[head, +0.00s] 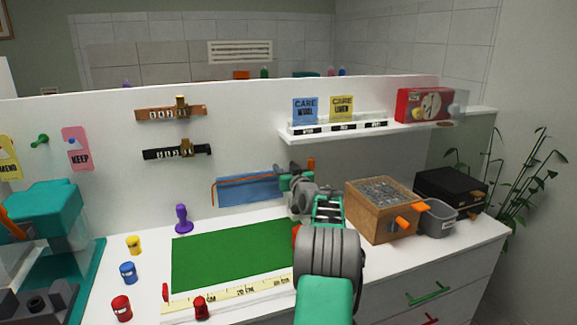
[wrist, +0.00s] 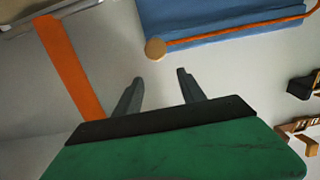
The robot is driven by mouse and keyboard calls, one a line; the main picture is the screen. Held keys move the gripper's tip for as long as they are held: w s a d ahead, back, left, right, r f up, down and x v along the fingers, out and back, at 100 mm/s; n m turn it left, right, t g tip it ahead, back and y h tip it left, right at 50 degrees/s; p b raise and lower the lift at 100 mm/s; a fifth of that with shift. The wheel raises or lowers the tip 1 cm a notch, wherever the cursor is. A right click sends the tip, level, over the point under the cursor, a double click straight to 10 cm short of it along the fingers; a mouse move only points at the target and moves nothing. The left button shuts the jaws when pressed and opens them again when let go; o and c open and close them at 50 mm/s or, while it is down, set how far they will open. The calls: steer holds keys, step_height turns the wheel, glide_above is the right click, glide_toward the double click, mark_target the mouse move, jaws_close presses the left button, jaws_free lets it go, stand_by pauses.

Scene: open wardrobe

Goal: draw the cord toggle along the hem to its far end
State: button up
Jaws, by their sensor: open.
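A blue cloth (head: 240,191) hangs against the white wall panel, with an orange cord (head: 243,179) along its upper hem. The cord's left end hangs down past the cloth's left edge. In the wrist view the cloth (wrist: 215,20) appears turned over, with the cord (wrist: 235,33) along its lower edge. A round tan wooden piece (wrist: 155,49), apparently the cord toggle, sits at the hem's end near my gripper. My gripper (wrist: 159,79) is open and empty, its fingertips just short of this piece and apart from it. In the head view my gripper (head: 289,182) hides the cloth's right end.
An orange strip (wrist: 72,68) stands beside my gripper in the wrist view. A wooden box (head: 381,215) with an orange handle stands to the right. A shelf (head: 350,133) is above. A green mat (head: 232,257) covers the counter below, with a purple peg (head: 181,220) behind it.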

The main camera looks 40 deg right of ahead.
steer(key=s+a+r+b, duration=0.2)
steer(key=s+a+r, duration=0.6)
steer(key=s, duration=0.2)
steer(key=shift+a+r, duration=0.35)
steer(key=shift+r, duration=0.05)
steer(key=shift+s, duration=0.1)
steer(key=w+a+f+n+g+y+p, duration=0.1)
steer(key=a+f+n+g+y+p, duration=0.2)
steer(key=a, duration=1.2)
steer(key=a+f+g+y+p, duration=0.2)
steer(key=a+f+y, duration=0.15)
steer(key=a, duration=1.05)
steer(key=s+a+f+g+p, duration=0.1)
steer(key=s+a+f+g, duration=0.1)
steer(key=s+a, duration=0.4)
steer(key=s+a+f+n+g+y+p, duration=0.1)
steer(key=s+a+f+g+p, duration=0.1)
steer(key=s+a+f, duration=0.3)
steer(key=s+a+f+n+g+p, duration=0.1)
steer(key=s+a+f+g, duration=0.2)
steer(key=s+a, duration=0.4)
steer(key=s+g, duration=0.1)
steer(key=s, duration=0.2)
steer(key=shift+s+f, duration=0.15)
steer(key=shift+s, duration=0.2)
